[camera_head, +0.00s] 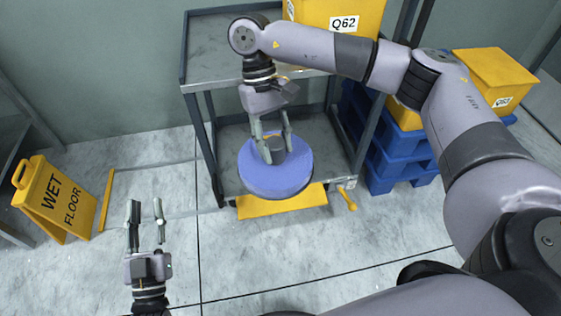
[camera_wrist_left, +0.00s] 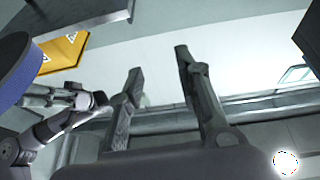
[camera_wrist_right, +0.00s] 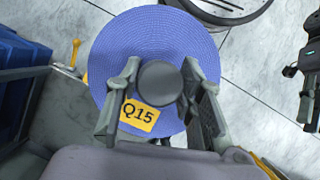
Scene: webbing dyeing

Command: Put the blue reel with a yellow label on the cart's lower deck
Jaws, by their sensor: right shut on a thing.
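The blue reel (camera_head: 262,180) is a flat round coil with a dark central knob. My right gripper (camera_head: 273,148) is shut on its knob and holds it in front of the cart's lower deck (camera_head: 320,132). The right fingers (camera_wrist_right: 160,85) stand on both sides of the knob. My left gripper (camera_head: 146,215) is open and empty over the floor at the left. In the left wrist view its fingers (camera_wrist_left: 155,75) are apart, with the reel's edge (camera_wrist_left: 20,75) at the left.
The grey cart's upper deck (camera_head: 215,50) carries a yellow bin (camera_head: 370,18) marked Q62. Blue pallets (camera_head: 395,155) with yellow bins (camera_head: 490,75) stand at right. A yellow wet floor sign (camera_head: 57,198) stands at left. The lower deck looks largely bare.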

